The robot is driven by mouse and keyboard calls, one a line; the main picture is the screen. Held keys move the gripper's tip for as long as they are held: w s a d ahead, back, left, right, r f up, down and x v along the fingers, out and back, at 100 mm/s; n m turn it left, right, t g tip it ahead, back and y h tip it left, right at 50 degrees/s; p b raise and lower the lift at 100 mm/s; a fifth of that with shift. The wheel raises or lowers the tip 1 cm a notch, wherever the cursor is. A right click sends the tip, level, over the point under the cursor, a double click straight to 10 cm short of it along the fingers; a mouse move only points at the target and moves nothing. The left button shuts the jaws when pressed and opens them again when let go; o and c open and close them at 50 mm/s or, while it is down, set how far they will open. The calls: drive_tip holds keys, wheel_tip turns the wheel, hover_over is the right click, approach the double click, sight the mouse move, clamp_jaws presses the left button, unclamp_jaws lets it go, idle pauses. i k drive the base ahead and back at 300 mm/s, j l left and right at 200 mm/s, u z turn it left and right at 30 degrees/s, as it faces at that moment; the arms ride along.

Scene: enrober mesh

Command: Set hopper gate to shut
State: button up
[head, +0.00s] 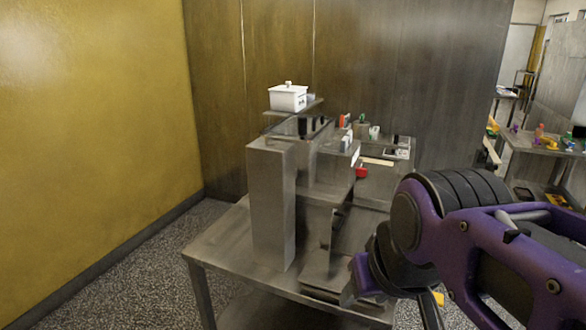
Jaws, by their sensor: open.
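A grey metal machine (271,205) with a tall box column and stepped shelves stands on a steel table (228,262). A small red part (361,173) shows at the machine's right side; I cannot tell whether it belongs to the hopper gate. I cannot make out the gate or its position. My purple and black arm (455,225) reaches in from the right and covers the machine's lower right part. My gripper does not show clearly; the arm's end runs down behind its own links near the bottom edge.
A white lidded box (288,97) sits on the machine's top shelf. Small bottles and boxes (374,132) stand on a surface behind. A yellow wall (90,130) is at left, with clear speckled floor (130,285) before it. Another cluttered table (540,160) stands far right.

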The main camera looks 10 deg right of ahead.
sight(360, 171)
drive_tip(key=k+l, duration=0.1)
drive_tip(key=l, duration=0.75)
drive_tip(key=l+z, duration=0.3)
drive_tip(key=i+l+z, duration=0.3)
drive_tip(key=l, duration=0.15)
drive_tip(key=l+z, duration=0.2)
drive_tip(key=z, duration=0.25)
drive_tip(key=k+l+z, duration=0.25)
drive_tip(key=i+j+u, duration=0.45)
drive_tip(key=k, duration=0.05)
